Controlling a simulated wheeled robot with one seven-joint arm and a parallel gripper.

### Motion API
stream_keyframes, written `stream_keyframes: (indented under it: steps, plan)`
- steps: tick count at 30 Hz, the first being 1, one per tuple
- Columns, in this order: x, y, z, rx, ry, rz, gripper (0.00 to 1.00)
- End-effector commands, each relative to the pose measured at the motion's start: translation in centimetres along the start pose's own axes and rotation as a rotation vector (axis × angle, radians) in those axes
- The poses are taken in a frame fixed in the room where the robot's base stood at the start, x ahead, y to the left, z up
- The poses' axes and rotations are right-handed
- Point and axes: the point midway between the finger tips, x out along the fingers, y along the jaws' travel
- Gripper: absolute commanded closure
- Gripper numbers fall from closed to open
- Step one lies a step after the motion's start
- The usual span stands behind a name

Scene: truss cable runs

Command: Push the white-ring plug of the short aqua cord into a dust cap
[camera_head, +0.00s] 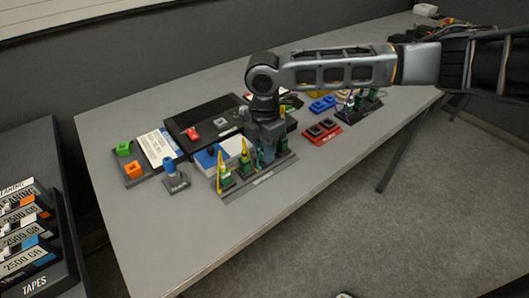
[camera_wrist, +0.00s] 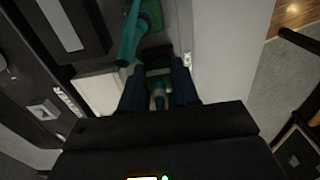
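My gripper (camera_head: 268,148) points down over the dark rack (camera_head: 262,181) near the table's front edge. In the wrist view its two dark fingers (camera_wrist: 160,92) stand on either side of a small green and teal piece with a pale tip. I cannot tell whether they touch it. A thick aqua cord (camera_wrist: 130,35) rises from a green block (camera_wrist: 151,12) just beyond the fingers. In the head view, green plugs with yellow cords (camera_head: 245,152) stand upright in the rack, left of my gripper. No white ring shows clearly, and I cannot make out which piece is a dust cap.
A green block (camera_head: 123,149) and an orange block (camera_head: 133,169) sit at the table's left. A grey stand with a blue-topped piece (camera_head: 172,172) is left of the rack. A red holder (camera_head: 322,131) and another plug rack (camera_head: 361,113) lie right. The table's front left is clear.

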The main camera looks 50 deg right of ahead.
Motion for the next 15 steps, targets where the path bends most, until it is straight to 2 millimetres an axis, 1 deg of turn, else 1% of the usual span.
stream_keyframes:
  steps: [1,6,8,15]
  plan:
    - [0.00,-0.01,0.00,0.000,0.000,0.000,0.79]
    - [0.00,-0.02,0.00,0.000,0.000,-0.001,0.95]
    - [0.00,-0.03,0.00,0.000,0.000,-0.001,1.00]
    - [-0.08,-0.04,0.00,0.000,0.000,-0.001,1.00]
